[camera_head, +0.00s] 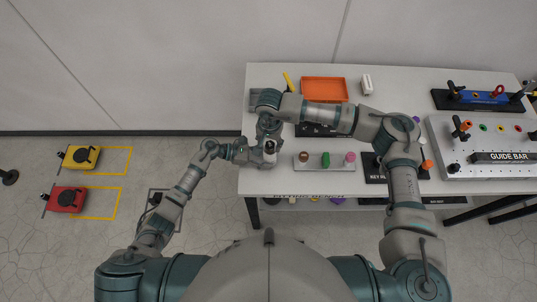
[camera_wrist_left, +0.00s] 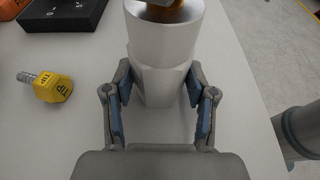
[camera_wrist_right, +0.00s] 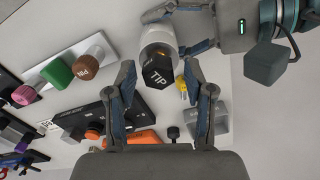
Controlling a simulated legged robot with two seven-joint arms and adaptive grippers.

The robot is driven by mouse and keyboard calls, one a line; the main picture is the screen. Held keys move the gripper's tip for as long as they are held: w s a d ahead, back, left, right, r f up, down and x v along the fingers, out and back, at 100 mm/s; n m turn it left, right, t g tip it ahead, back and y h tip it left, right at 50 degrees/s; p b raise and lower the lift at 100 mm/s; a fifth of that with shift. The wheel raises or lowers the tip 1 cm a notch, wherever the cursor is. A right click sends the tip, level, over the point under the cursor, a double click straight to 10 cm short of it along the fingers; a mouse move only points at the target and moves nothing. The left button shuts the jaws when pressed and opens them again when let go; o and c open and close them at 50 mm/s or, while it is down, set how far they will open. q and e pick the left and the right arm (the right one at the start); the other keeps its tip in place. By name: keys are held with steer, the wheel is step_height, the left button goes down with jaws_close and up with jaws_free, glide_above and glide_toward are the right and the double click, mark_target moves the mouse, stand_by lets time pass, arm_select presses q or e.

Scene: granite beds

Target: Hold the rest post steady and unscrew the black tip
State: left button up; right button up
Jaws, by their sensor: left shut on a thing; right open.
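The white rest post (camera_wrist_left: 165,85) stands on the table near its left end; it also shows in the right wrist view (camera_wrist_right: 156,38). My left gripper (camera_wrist_left: 163,98) is shut on the post, one blue-padded finger on each side of its lower part. The black hexagonal tip (camera_wrist_right: 159,74), marked TIP, is at the post's end. My right gripper (camera_wrist_right: 160,76) is open, its fingers spread to either side of the tip and apart from it. In the head view the arms partly hide the post.
A yellow tip (camera_wrist_left: 52,87) with a screw thread lies beside the post. A grey rack (camera_head: 325,168) with brown, green and pink knobs stands to the right. The guide bar panel (camera_head: 480,168) is far right.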

steer(key=m, duration=0.8)
steer(key=shift+m, duration=0.4)
steer(key=shift+d, duration=0.1)
